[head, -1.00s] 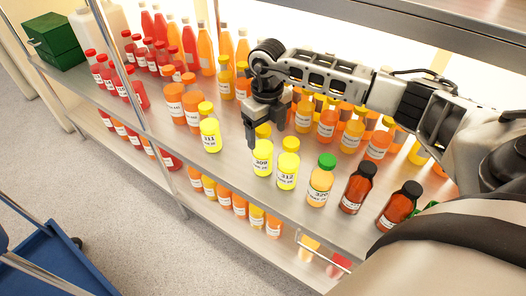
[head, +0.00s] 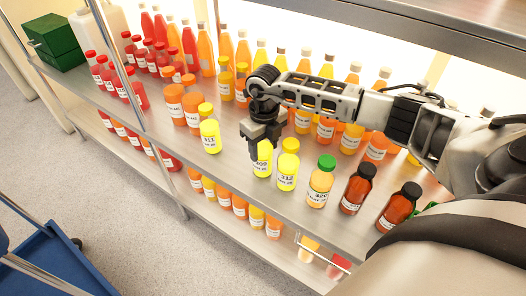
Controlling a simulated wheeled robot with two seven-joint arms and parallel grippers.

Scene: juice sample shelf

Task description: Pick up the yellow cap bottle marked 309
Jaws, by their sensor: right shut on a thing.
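The yellow cap bottle marked 309 (head: 263,164) stands upright on the upper shelf, with yellow liquid and a white label. My right gripper (head: 262,142) comes down over its top and is shut on it. The gripper hides the cap and part of the upper bottle. Its base appears to be at shelf level; I cannot tell whether it is lifted. My left gripper is not in the head view.
The yellow bottle 312 (head: 287,172) stands close on the right, and bottle 311 (head: 210,136) on the left. A green-capped bottle 320 (head: 320,183) and dark-capped bottles (head: 357,188) stand farther right. The metal shelf (head: 228,173) has a bare front edge.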

